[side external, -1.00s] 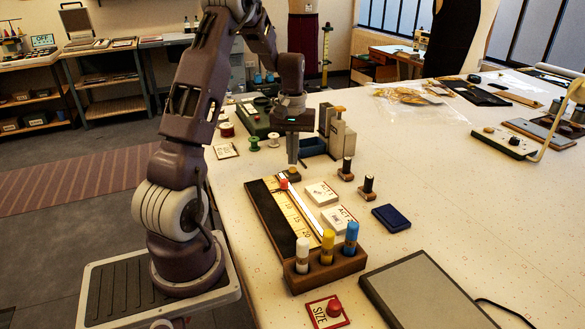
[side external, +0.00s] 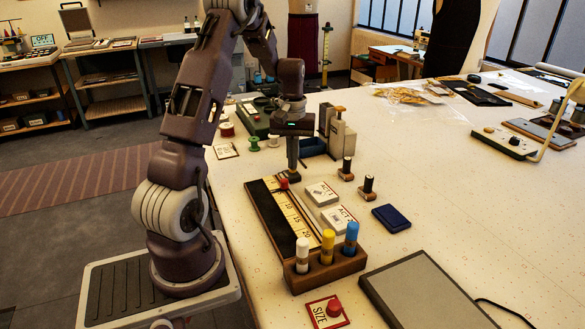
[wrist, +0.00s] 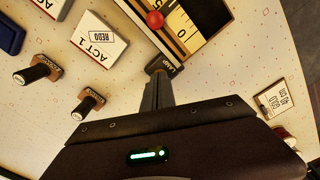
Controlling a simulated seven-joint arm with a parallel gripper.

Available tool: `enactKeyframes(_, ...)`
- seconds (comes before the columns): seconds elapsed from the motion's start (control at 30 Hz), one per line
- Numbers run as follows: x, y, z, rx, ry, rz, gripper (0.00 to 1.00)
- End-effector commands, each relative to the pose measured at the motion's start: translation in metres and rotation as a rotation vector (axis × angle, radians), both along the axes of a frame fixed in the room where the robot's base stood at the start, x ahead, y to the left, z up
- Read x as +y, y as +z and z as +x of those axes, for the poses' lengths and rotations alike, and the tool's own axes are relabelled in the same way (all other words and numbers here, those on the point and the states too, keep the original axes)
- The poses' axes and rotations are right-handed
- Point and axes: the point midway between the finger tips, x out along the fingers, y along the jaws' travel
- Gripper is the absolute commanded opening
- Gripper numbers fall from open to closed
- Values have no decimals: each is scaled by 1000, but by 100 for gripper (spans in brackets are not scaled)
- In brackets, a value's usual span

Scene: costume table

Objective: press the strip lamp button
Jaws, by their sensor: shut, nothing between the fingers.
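The strip lamp button sits on a small dark block (side external: 295,178) at the far end of the measuring board. In the wrist view the block (wrist: 172,66) carries a tag reading LAMP. My gripper (side external: 292,168) is shut and empty, pointing straight down, with its tips at the top of the block. In the wrist view my gripper (wrist: 157,76) covers the button, so I cannot see the button's top.
A red knob (side external: 283,183) stands on the board close to my fingers. A wooden holder with markers (side external: 325,267) is at the board's near end.

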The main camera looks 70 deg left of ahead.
Motion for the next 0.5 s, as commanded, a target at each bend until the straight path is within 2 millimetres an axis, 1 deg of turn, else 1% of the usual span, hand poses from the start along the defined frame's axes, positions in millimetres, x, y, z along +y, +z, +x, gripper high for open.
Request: enactKeyframes(0.5,0,42,0,-2,0,2,0)
